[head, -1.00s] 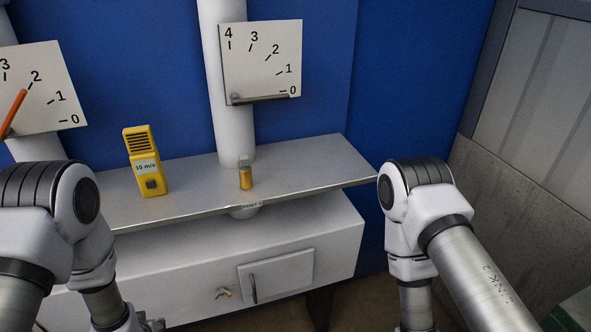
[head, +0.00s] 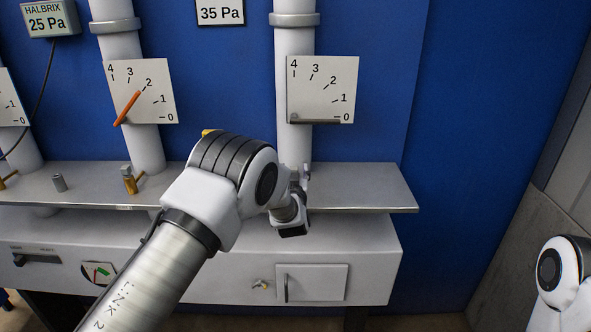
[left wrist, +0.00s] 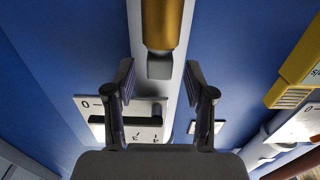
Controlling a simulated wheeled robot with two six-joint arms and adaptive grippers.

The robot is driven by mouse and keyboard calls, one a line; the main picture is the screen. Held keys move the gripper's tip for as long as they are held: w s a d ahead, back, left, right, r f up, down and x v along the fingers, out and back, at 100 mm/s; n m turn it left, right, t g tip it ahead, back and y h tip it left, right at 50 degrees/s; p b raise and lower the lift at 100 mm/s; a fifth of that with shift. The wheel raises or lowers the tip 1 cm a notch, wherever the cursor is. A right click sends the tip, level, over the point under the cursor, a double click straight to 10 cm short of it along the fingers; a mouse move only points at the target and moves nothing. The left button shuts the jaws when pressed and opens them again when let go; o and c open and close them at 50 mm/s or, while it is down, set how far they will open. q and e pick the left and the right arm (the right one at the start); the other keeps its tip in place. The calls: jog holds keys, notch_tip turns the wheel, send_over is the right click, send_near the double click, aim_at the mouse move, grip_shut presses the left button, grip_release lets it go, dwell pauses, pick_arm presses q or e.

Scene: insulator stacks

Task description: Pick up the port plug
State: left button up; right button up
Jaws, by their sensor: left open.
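In the left wrist view, a brass fitting (left wrist: 165,25) ends in a short grey plug (left wrist: 160,66). The plug lines up with the gap of my open left gripper (left wrist: 159,72), with clear space on both sides. I cannot tell its exact depth between the fingertips. In the head view my left gripper (head: 303,178) is at the foot of the right-hand pipe, just above the shelf. That fitting and plug are hidden there by my wrist. A similar brass fitting with a grey top (head: 129,180) stands by the middle pipe. My right gripper is out of view.
The right-hand gauge board (head: 325,85) hangs above my gripper. A yellow meter (left wrist: 297,70) is beside it in the wrist view, mostly hidden in the head view. The shelf's right end is clear.

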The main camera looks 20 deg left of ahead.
pick_arm(q)
jog(key=shift+x, duration=0.85)
grip_shut()
